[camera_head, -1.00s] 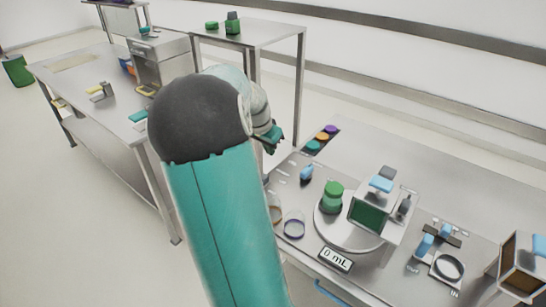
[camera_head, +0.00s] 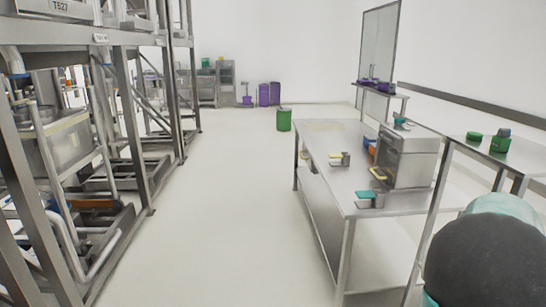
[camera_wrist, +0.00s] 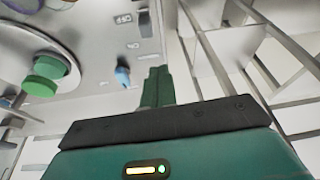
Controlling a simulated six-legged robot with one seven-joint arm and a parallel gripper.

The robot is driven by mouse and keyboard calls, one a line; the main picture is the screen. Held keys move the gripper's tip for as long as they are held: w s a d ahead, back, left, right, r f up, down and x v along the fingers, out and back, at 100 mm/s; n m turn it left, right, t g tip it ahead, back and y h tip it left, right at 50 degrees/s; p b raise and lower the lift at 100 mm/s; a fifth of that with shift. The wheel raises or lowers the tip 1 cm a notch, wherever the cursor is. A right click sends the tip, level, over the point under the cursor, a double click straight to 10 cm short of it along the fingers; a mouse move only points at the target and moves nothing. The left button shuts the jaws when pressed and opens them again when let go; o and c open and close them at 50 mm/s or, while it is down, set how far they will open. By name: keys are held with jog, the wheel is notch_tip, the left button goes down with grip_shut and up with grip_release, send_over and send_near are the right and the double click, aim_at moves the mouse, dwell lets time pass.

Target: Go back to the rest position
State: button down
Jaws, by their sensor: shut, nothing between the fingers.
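My gripper (camera_wrist: 158,86) shows in the wrist view, with its green fingers together and nothing between them. The fingers point toward the edge of a pale worktop (camera_wrist: 95,85), apart from anything on it. In the head view my arm's dark and teal joint fills the lower right corner, and the gripper itself is out of that picture. A green jar (camera_wrist: 48,68) stands on a round plate at the left of the wrist view. A small blue item (camera_wrist: 122,76) sits on the worktop left of the fingers.
A steel table (camera_head: 335,172) with a grey box unit (camera_head: 408,155) stands right of centre. Tall metal racks (camera_head: 125,90) line the left. The pale floor (camera_head: 235,200) between them is open. A green bin (camera_head: 284,119) and purple bins (camera_head: 269,94) stand farther back.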

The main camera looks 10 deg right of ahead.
jog(key=w+a+r+n+t+y, duration=0.1)
jog(key=w+a+r+n, duration=0.15)
jog(key=a, duration=0.65)
jog(key=w+a+r+n+t+y, duration=0.15)
jog(key=a+n, duration=0.25)
jog(key=a, duration=0.5)
jog(key=w+a+r+n+t, duration=0.1)
jog(key=a+r+n+t, duration=0.15)
jog(key=a, duration=0.65)
jog(key=s+a+r+n, duration=0.1)
jog(key=s+a+n, duration=0.3)
jog(key=a, duration=0.5)
jog(key=s+a+n+y, duration=0.1)
jog(key=s+a+n, duration=0.3)
jog(key=a, duration=0.6)
jog(key=shift+s+r+n+t, duration=0.3)
jog(key=shift+s+r+n, duration=0.05)
jog(key=shift+n, duration=0.55)
